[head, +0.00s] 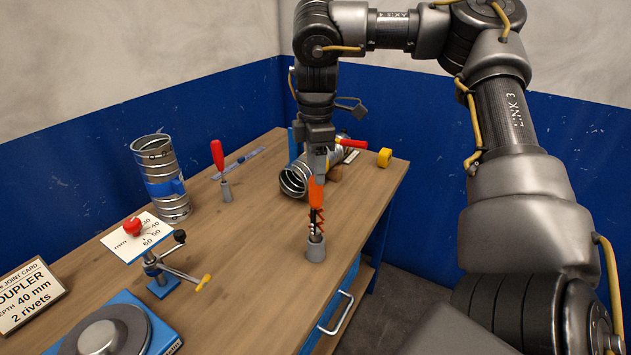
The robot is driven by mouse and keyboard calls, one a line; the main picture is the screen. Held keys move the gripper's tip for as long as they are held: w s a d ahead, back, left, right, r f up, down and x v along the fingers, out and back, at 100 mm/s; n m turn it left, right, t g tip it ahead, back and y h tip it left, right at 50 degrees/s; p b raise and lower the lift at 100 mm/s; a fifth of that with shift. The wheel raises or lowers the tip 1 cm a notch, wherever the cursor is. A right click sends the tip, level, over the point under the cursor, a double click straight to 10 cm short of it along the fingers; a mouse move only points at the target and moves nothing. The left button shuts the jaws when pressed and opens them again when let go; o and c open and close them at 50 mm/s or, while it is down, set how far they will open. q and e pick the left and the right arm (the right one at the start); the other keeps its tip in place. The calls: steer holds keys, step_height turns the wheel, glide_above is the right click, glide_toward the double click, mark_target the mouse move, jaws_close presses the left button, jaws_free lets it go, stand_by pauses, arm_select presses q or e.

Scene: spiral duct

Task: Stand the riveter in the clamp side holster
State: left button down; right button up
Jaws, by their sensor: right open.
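The riveter appears to be the orange-handled tool (316,192) with red and dark parts below. It stands upright with its lower end in a grey cylindrical holster (316,249) near the table's right front edge. My right gripper (317,172) is open, pointing down at the top of the orange handle; whether its fingers touch the handle I cannot tell. A small clamp-like stand (160,278) with a red knob and yellow-tipped bar is at the left front. My left gripper is out of view.
A spiral duct (170,205) with a blue band stands upright at left; another duct piece (294,180) lies behind my gripper. A yellow roll (384,157) is at the back right. A round-topped blue device (155,330) and a card (28,297) are at the front left. The table's middle is clear.

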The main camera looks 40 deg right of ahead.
steer(key=shift+r, duration=1.75)
steer(key=shift+d, duration=0.1)
